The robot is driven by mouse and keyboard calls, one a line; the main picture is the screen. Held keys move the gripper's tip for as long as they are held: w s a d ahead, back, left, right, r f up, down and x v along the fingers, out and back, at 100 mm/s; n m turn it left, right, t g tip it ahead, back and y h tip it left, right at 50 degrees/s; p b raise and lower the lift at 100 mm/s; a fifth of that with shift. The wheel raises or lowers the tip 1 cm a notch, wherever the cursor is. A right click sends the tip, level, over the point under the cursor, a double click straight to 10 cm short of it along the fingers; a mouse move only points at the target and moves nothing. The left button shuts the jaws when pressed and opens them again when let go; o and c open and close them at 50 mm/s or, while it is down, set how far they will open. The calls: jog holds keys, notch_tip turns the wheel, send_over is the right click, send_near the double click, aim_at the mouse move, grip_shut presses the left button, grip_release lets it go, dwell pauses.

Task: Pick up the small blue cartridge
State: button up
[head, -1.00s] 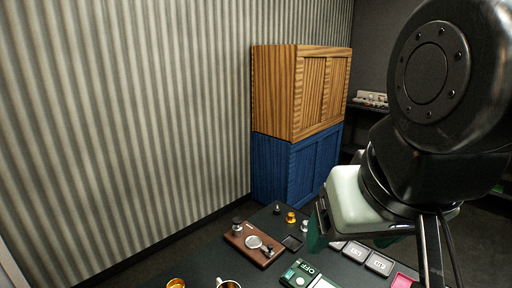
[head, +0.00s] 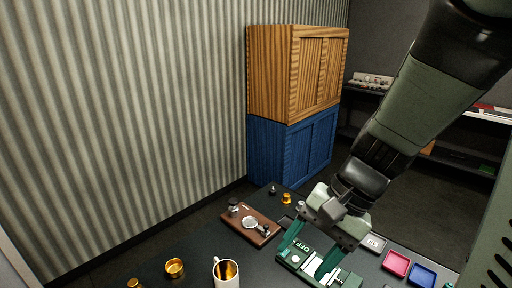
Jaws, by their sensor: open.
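I cannot make out a small blue cartridge for certain in the head view. A blue square tray (head: 423,275) lies at the lower right, beside a pink tray (head: 396,262). My gripper (head: 311,250) points down with its green fingers apart, above or in front of a green device (head: 290,257) marked OFF. I see nothing held between the fingers. The fingers and arm hide part of the device and the table behind it.
A brown wooden board (head: 240,222) with metal parts lies left of my gripper. A white mug (head: 226,274) and a gold cup (head: 175,268) stand at the front. A grey labelled tray (head: 374,243) lies right of my gripper. Dark table between mug and board is bare.

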jog(key=w+f+m+t+y, duration=0.1)
jog(key=f+m+t+y, duration=0.1)
jog(key=f+m+t, duration=0.2)
jog(key=w+d+f+m+t+y, duration=0.1)
jog(key=f+m+t, duration=0.4)
jog(key=f+m, duration=0.5)
jog(key=w+d+f+m+t+y, duration=0.1)
jog(key=f+m+t, duration=0.4)
jog(key=f, duration=0.9)
jog(key=shift+w+d+f+m+y, duration=0.15)
jog(key=shift+w+m+y, duration=0.3)
jog(key=shift+m+y, duration=0.25)
jog(key=shift+w+d+f+m+y, duration=0.1)
jog(key=shift+w+m+y, duration=0.3)
jog(key=shift+m+y, duration=0.3)
jog(key=shift+w+a+f, duration=0.15)
jog(key=shift+a, duration=0.05)
jog(key=shift+x, duration=3.55)
jog(key=c, duration=1.1)
